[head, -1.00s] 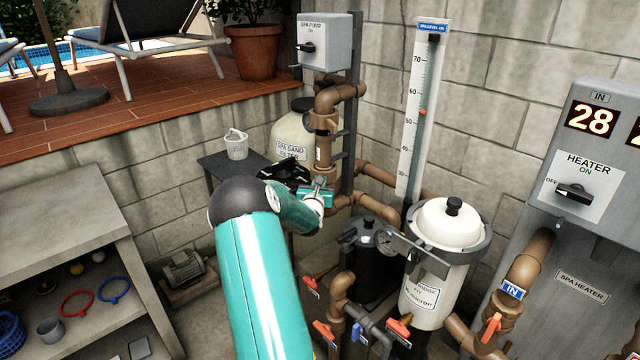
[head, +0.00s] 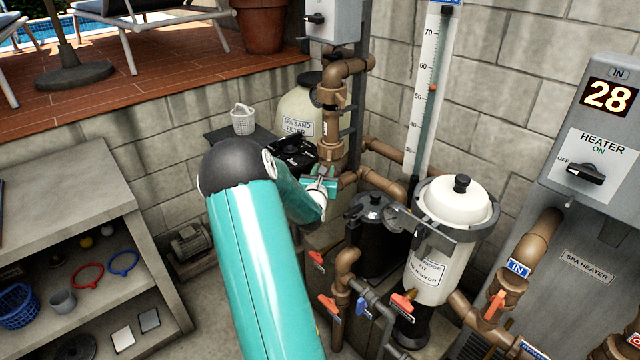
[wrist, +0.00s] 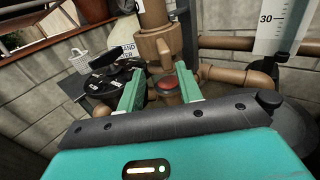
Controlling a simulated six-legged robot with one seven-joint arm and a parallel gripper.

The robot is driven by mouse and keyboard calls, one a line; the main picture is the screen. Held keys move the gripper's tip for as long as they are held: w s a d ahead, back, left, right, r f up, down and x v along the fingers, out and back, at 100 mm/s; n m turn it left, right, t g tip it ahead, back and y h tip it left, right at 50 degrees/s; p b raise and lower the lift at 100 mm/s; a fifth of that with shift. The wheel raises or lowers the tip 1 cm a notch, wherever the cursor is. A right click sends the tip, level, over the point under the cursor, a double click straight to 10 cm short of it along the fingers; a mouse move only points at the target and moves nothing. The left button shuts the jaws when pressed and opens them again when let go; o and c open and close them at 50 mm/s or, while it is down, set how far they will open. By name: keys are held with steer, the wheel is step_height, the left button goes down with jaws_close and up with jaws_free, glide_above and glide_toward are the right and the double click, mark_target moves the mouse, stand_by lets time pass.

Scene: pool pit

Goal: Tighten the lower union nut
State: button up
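The brown vertical pipe carries an upper union (head: 331,95) and, below it, the lower union nut (head: 329,150), just above my gripper. In the wrist view the lugged brown nut (wrist: 157,46) sits just beyond my fingertips. My gripper (head: 320,183) is at the foot of this pipe. In the wrist view its two green fingers (wrist: 160,73) stand apart, one on each side of a dark red round part (wrist: 168,85) below the nut. I cannot tell whether either finger touches anything.
The spa sand filter (head: 302,115) and its black valve top (head: 293,147) stand close on the left. A black pump pot (head: 372,228) and a white filter canister (head: 436,262) stand to the right. A shelf unit (head: 60,215) is at the left, with a motor (head: 190,242) beside it.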

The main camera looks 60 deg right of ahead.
steer(key=v, duration=0.7)
steer(key=shift+r, duration=0.1)
steer(key=s+a+r+m+g+y, duration=0.1)
steer(key=a+r+m+g+y, duration=0.1)
steer(key=a+r+m+g, duration=0.8)
steer(key=s+a+r+m+t+y, duration=0.1)
steer(key=a+m+t+y, duration=0.4)
steer(key=a, duration=1.9)
steer(key=a+r+m+t+y, duration=0.3)
steer(key=a+y, duration=0.7)
steer(key=a, duration=1.3)
steer(key=m+t, duration=0.2)
steer(key=m, duration=0.1)
steer(key=shift+s+a+t, duration=0.3)
steer(key=shift+s+a, duration=0.1)
steer(key=shift+d, duration=0.25)
